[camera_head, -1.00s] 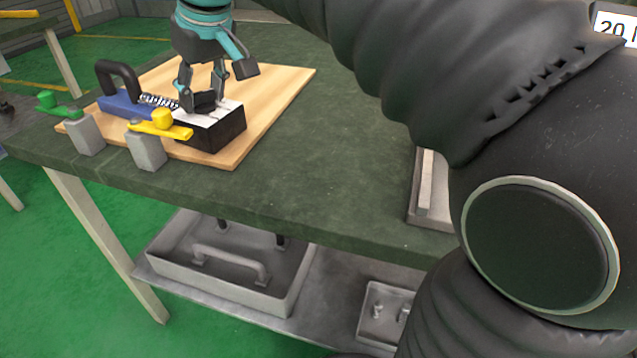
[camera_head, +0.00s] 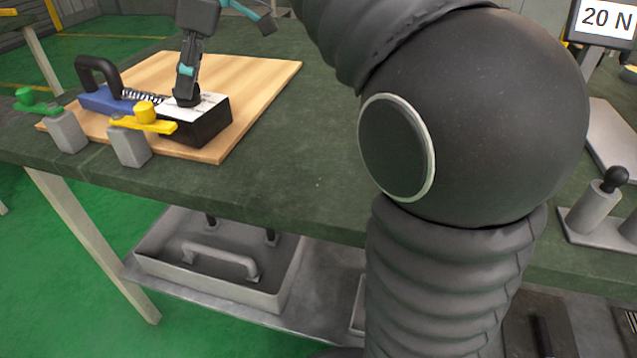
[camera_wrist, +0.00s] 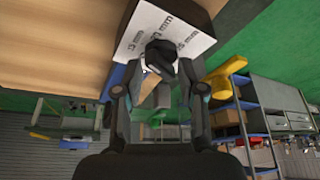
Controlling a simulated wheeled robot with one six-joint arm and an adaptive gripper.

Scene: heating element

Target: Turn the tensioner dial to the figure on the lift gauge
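The tensioner (camera_head: 205,125) is a black block with a white label on top, fixed to a wooden board. Its black dial shows in the wrist view (camera_wrist: 160,56), over white label parts with "mm" figures. My gripper (camera_head: 187,100) points down onto the block, its fingers around the dial. They look shut on it, though one finger hides the other in the head view. The dial's pointer is hidden, so its setting cannot be read. A display (camera_head: 606,18) at the top right reads "20 N" and is cut by the picture edge.
A blue block with a black handle (camera_head: 98,75) and a spring (camera_head: 142,97) sits left of the tensioner. Yellow (camera_head: 145,120) and green (camera_head: 36,103) clamps hold the board (camera_head: 262,82) near the table edge. A tray (camera_head: 210,260) lies below. My arm hides the middle right.

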